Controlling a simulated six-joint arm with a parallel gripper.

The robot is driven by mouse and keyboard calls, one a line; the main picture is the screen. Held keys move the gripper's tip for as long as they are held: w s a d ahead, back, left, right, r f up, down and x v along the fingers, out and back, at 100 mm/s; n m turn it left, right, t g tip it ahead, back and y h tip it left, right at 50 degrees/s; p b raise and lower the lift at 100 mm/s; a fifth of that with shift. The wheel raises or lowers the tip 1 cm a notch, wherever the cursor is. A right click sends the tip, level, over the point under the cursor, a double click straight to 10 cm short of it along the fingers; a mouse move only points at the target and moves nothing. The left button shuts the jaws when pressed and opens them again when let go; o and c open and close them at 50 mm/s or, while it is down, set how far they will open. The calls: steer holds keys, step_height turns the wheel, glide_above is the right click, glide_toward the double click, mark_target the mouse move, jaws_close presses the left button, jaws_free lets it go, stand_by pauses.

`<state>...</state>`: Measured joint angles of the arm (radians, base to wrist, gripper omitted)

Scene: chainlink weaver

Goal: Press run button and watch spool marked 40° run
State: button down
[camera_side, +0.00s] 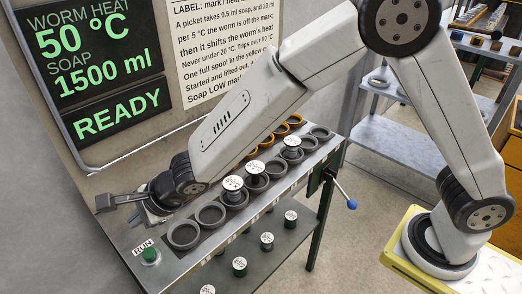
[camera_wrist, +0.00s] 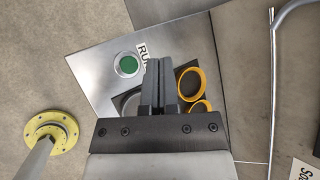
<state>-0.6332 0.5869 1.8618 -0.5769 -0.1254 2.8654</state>
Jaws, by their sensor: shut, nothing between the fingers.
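The green run button (camera_side: 150,255) sits on the near left corner of the metal bench, by a RUN label. In the wrist view the button (camera_wrist: 128,65) lies just left of my fingertips, apart from them. My gripper (camera_side: 106,202) is above and behind the button in the side view. In the wrist view my gripper (camera_wrist: 160,62) is shut and empty, its fingers partly covering the RUN label. White-topped spools (camera_side: 233,184) stand on the bench; their marks are too small to read, so I cannot tell which is 40°.
A screen (camera_side: 95,60) reads worm heat 50 °C, soap 1500 ml, READY. A label sheet (camera_side: 222,45) hangs beside it. Grey rings (camera_side: 184,235) and yellow rings (camera_side: 281,131) line the bench. More spools (camera_side: 240,266) stand on the lower shelf. A blue-knobbed lever (camera_side: 351,204) sticks out right.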

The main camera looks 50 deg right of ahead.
mark_target(152, 252)
steer(key=shift+f, duration=3.95)
